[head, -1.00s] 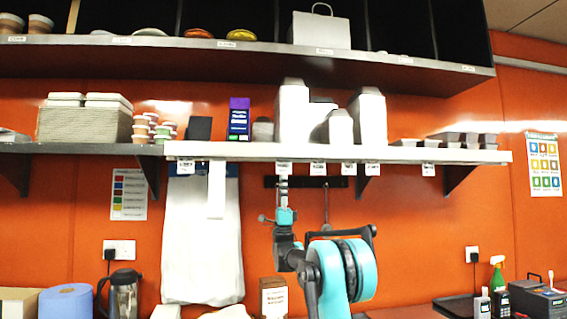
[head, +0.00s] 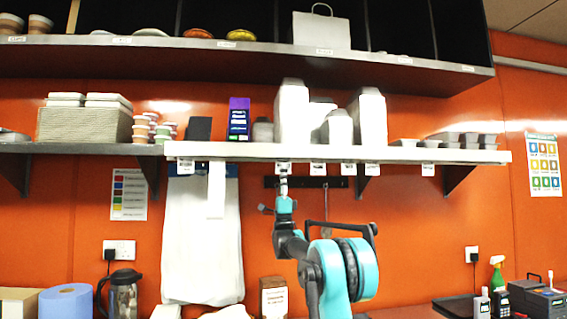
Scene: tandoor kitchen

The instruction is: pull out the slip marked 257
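Several small white slips hang along the front edge of the lower shelf (head: 400,155). They include a far left slip (head: 186,167), a slip right above my gripper (head: 283,166), slips to its right (head: 318,168), (head: 347,168), (head: 372,169), and one farther right (head: 428,170). A long white strip (head: 217,190) also hangs there. Their markings are too small to read, so I cannot tell which is 257. My gripper (head: 284,178) points upward just under the shelf edge, at or just below the slip above it. Contact and finger opening are too small to tell.
White containers (head: 292,112) and a purple-topped box (head: 238,119) stand on the shelf above my gripper. A white bag or apron (head: 202,240) hangs to the left. A dark rail (head: 340,182) is on the wall behind. A flask (head: 122,293) stands at lower left.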

